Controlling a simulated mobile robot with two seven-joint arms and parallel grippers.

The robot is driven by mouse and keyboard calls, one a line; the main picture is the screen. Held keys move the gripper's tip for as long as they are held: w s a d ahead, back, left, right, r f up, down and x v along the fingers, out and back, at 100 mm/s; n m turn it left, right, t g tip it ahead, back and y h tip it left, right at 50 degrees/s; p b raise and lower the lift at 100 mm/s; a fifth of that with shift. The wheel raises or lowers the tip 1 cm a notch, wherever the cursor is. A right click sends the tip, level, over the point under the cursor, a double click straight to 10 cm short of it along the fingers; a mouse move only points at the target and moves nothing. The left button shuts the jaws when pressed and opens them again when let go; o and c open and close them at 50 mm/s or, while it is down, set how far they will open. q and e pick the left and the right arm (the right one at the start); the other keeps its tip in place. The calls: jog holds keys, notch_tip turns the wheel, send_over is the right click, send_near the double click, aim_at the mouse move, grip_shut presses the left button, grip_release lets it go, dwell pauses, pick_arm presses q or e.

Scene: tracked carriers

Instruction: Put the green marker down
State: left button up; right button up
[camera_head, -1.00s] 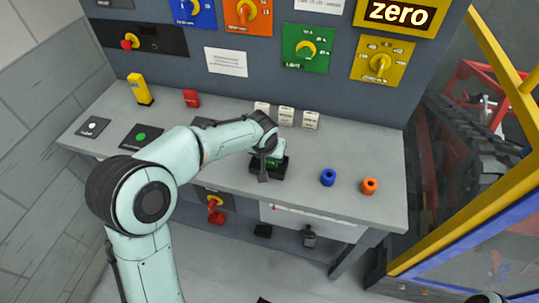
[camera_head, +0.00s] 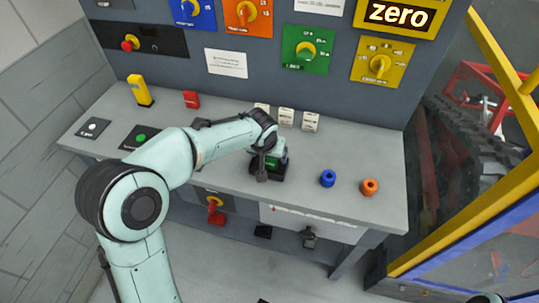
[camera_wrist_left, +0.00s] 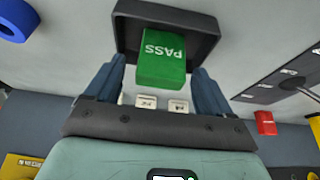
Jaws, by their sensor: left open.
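The green marker (camera_wrist_left: 163,58) is a green block lettered PASS. In the left wrist view it stands in a shallow black tray (camera_wrist_left: 207,22). My left gripper (camera_wrist_left: 158,74) is open, with one dark blue finger on each side of the marker and a gap showing beside it. In the head view my left gripper (camera_head: 264,170) is over the black tray (camera_head: 279,174) near the bench's front edge, and hides most of the marker. My right gripper is not in view; only a bit of that arm shows at the bottom right.
A blue ring (camera_head: 328,178) and an orange ring (camera_head: 369,186) stand on the grey bench (camera_head: 225,177) to the right. White labelled blocks (camera_head: 286,117) stand behind the tray, before the upright panel.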

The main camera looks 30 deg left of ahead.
pick_arm(q)
jog(key=v, duration=1)
jog(key=shift+p, duration=0.3)
